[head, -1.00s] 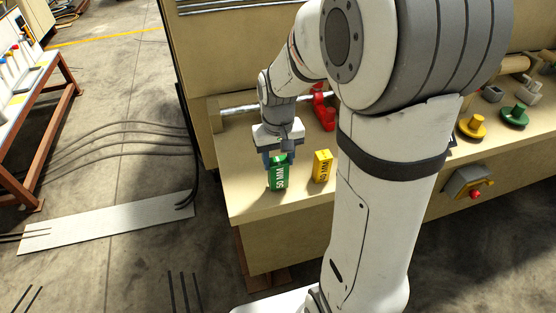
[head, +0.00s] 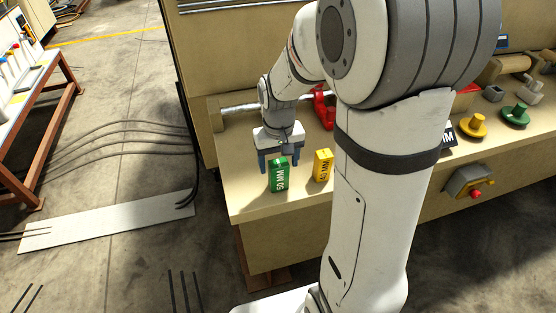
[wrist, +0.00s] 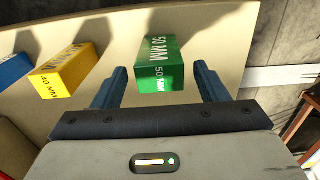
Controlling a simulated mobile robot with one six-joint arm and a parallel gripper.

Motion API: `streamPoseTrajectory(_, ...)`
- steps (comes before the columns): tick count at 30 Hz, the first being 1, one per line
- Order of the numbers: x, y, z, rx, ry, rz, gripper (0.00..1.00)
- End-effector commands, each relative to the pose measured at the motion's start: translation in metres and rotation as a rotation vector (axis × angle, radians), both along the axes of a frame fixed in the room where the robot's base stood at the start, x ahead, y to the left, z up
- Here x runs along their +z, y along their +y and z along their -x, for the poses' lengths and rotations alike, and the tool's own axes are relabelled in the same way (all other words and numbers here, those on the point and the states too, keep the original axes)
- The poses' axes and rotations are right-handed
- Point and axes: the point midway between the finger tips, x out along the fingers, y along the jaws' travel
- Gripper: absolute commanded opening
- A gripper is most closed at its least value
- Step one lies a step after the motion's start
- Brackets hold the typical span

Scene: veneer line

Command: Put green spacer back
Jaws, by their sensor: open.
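The green spacer (head: 279,176), marked 50 MM, stands upright on the tan bench top near its left front corner. It also shows in the wrist view (wrist: 158,66), in line with the gap between the fingers. My gripper (head: 277,167) is open, with its blue fingers spread wider than the spacer, and the spacer looks free of both. In the wrist view my gripper (wrist: 160,85) has one finger to each side of the spacer's near end.
A yellow 40 MM spacer (head: 322,165) stands right of the green one; a blue block (wrist: 14,70) lies beyond it in the wrist view. A red clamp-like part (head: 324,108) and a metal bar (head: 245,109) are behind. Bare bench top (head: 245,205) lies in front.

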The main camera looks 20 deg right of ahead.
Motion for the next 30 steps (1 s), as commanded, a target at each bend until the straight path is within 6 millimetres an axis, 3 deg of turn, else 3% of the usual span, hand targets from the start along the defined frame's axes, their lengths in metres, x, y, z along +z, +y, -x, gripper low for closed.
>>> streamPoseTrajectory(5, 0.014, 0.0, -0.001, -0.001, -0.005, 0.0, 0.67)
streamPoseTrajectory(15, 0.085, 0.0, -0.001, -0.001, -0.005, 0.0, 0.67)
streamPoseTrajectory(23, 0.119, -0.001, 0.0, -0.002, -0.002, 0.0, 0.67)
streamPoseTrajectory(26, 0.124, -0.001, 0.007, -0.002, -0.013, 0.0, 0.67)
streamPoseTrajectory(30, 0.128, -0.001, 0.04, -0.003, -0.069, 0.001, 0.67)
